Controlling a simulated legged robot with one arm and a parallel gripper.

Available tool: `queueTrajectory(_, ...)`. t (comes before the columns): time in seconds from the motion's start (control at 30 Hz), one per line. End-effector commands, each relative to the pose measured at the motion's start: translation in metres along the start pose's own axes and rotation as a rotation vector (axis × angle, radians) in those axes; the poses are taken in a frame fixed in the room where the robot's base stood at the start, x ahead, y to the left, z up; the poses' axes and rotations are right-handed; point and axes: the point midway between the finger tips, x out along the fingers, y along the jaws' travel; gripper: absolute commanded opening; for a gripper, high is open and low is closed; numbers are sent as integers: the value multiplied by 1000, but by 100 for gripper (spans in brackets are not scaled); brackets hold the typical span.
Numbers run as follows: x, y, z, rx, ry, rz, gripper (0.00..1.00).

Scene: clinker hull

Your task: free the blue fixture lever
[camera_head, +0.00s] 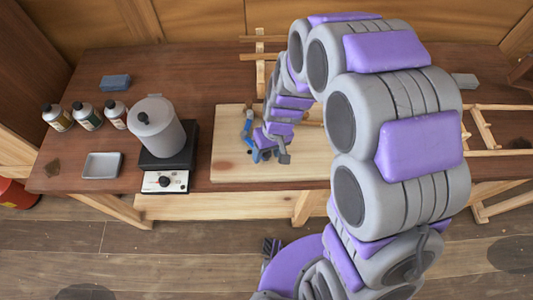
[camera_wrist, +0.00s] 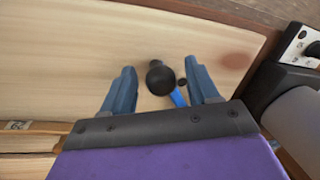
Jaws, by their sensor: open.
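The blue fixture lever (camera_wrist: 178,97) shows in the wrist view as a short blue bar with a dark round knob (camera_wrist: 159,78). The knob appears between the two fingers of my gripper (camera_wrist: 160,68), which are open with a gap on each side. The bar's lower end is hidden behind my gripper's palm. In the head view, a small blue part (camera_head: 247,127) stands on the pale wooden board (camera_head: 228,165), beside my gripper (camera_head: 270,156). Whether the fingers touch the lever I cannot tell.
A grey lidded pot (camera_head: 156,126) sits on a black heater with a dial (camera_head: 165,181), left of the board. Wooden frames stand behind and right.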

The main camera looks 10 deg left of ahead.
Motion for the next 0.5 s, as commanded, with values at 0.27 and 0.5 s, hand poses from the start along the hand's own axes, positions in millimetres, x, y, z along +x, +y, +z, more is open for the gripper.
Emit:
queueTrajectory(0.27,9,0,0,0,0,1,60)
queueTrajectory(0.5,9,0,0,-1,0,1,51)
